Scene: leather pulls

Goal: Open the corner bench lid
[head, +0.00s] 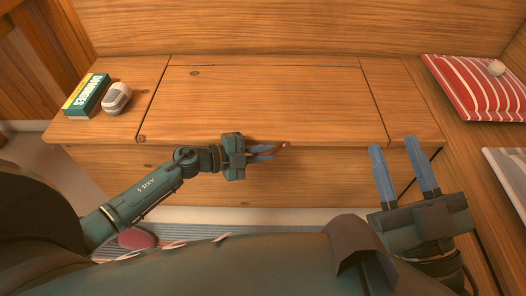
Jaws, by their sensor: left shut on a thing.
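The corner bench lid (275,95) is a wooden panel set in the bench top, lying flat and closed between two fixed wooden sections. A small reddish-brown leather pull (285,145) shows at the lid's front edge, mostly hidden by my fingers. My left gripper (272,151) is at that front edge, its blue fingers pointing right and shut on the pull. My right gripper (398,164) is open and empty, its fingers apart and pointing up the picture, near the bench's front right corner.
A green and yellow box (87,94) and a small grey and white rounded object (117,98) stand on the left section, beside the lid. A red striped cushion (476,88) with a pale ball (496,68) lies at right. The lid's top is clear.

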